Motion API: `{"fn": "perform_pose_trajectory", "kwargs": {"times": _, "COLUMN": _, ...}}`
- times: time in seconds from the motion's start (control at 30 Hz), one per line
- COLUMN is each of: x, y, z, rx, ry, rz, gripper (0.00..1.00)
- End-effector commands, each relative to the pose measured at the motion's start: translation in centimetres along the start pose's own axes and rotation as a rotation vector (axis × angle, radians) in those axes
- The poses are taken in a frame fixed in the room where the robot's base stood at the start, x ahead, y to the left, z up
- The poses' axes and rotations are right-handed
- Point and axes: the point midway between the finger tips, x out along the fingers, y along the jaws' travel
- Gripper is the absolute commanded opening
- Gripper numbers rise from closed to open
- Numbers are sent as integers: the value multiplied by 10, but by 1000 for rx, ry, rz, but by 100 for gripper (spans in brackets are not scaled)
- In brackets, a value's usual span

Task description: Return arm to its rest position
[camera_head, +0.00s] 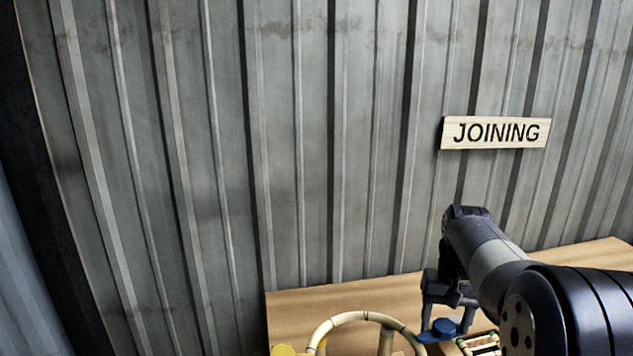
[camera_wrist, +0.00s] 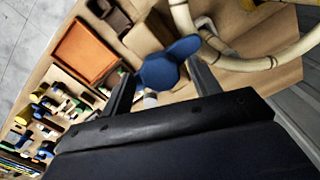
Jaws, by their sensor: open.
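My arm comes in from the lower right in the head view. My gripper (camera_head: 448,318) points down over the wooden table (camera_head: 330,301). In the wrist view my gripper (camera_wrist: 160,82) has its two fingers spread apart. A blue object with rounded lobes (camera_wrist: 165,68) shows between and beyond the fingertips. The same blue object (camera_head: 443,328) is partly hidden by the fingers in the head view. I cannot tell whether the fingers touch it.
A bent rattan frame (camera_head: 350,318) stands on the table left of my gripper. In the wrist view are an orange-brown tray (camera_wrist: 88,50) and several small coloured parts (camera_wrist: 45,110). A corrugated metal wall (camera_head: 300,150) with a JOINING sign (camera_head: 496,132) rises behind the table.

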Motion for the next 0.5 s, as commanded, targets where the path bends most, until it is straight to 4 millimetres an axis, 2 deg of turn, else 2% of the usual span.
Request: {"fn": "perform_pose_trajectory", "kwargs": {"times": 0.5, "x": 2, "y": 0, "z": 0, "rx": -428, "ry": 2, "rz": 1, "gripper": 59}}
